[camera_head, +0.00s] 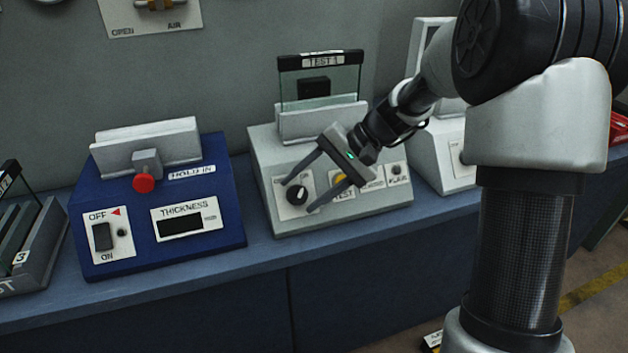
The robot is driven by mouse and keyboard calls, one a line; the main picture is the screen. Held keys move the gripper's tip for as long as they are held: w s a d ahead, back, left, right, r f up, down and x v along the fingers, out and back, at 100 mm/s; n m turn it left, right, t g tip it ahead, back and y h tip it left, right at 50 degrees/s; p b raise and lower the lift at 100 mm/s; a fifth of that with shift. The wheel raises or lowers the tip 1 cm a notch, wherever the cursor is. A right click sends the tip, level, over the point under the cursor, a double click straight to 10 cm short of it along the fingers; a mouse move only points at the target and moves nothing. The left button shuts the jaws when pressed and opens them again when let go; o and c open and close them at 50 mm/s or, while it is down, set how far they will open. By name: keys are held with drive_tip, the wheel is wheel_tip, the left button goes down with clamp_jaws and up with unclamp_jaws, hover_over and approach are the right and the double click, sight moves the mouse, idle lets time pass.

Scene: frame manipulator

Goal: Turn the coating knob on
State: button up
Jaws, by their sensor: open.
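The black round knob (297,195) sits on a white plate at the left of the grey tester's sloped front. The plate's lettering is partly hidden by a finger, so I cannot read it. My gripper (297,197) is open, with its two fingers on either side of the knob in this view. I cannot tell whether the fingers touch it. The grey tester (375,205) also has a yellow button (341,179) above a "TEST" label, partly covered by my gripper, and a small dark control (396,169) at the right. A glass pane marked "TEST 1" (322,61) stands upright on top.
A blue thickness unit (160,253) with a red knob (144,183) and an OFF/ON switch (102,237) stands to the left. A rack (40,255) with dark panes is at the far left. Another white unit (432,165) stands to the right, partly behind my arm. The bench front strip (265,265) is clear.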

drive_tip(key=p+v, duration=0.3)
drive_tip(key=v, duration=1.4)
drive_tip(key=shift+d+r, duration=0.15)
drive_tip(key=s+n+t+h, duration=0.5)
drive_tip(key=s+h, duration=0.4)
drive_tip(key=s, duration=1.4)
wheel_tip(320, 180, up, 17)
drive_tip(key=p, duration=1.6)
drive_tip(key=shift+d+f, duration=0.2)
drive_tip(key=shift+d, duration=0.15)
